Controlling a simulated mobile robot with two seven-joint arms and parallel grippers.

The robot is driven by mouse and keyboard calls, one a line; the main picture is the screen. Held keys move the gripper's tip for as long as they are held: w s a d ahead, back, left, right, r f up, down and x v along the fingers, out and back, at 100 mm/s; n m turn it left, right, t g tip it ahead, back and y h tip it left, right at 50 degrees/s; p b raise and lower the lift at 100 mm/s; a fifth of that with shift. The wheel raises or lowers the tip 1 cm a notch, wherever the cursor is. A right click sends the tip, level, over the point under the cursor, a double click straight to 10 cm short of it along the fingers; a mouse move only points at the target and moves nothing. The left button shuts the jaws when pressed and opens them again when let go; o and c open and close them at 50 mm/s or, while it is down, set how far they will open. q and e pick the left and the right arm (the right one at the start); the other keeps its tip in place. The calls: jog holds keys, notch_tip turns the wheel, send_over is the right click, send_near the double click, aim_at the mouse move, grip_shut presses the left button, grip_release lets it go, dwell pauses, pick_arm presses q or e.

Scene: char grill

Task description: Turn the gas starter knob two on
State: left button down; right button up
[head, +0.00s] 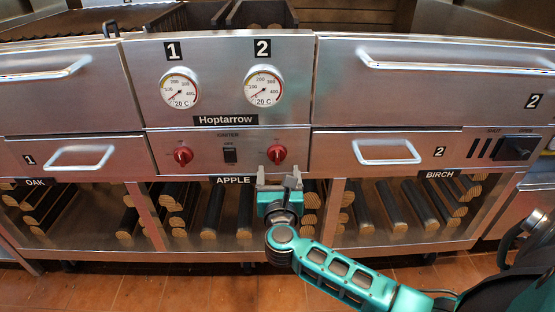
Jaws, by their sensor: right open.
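The red starter knob two (276,154) is on the right of the lower control panel (213,137), below the dial marked 2. A matching red knob (183,156) is on the panel's left, below the dial marked 1. My right gripper (279,178) is just below knob two, pointing up towards the panel. Its two fingers are apart with nothing between them. From this view I cannot tell how far it is from the panel face. My left gripper is not in view.
A black igniter switch (230,155) is between the knobs. Drawer handles (387,152) stick out on both sides. Firewood logs (390,205) fill the shelf below. A black slider (517,148) is at far right. The tiled floor in front is clear.

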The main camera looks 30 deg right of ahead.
aim_at(277, 156)
jog(key=b+x, duration=0.1)
jog(key=x, duration=0.5)
jog(key=shift+w+d, duration=0.3)
jog(key=shift+w, duration=0.3)
jog(key=shift+c, duration=0.2)
jog(key=c, duration=1)
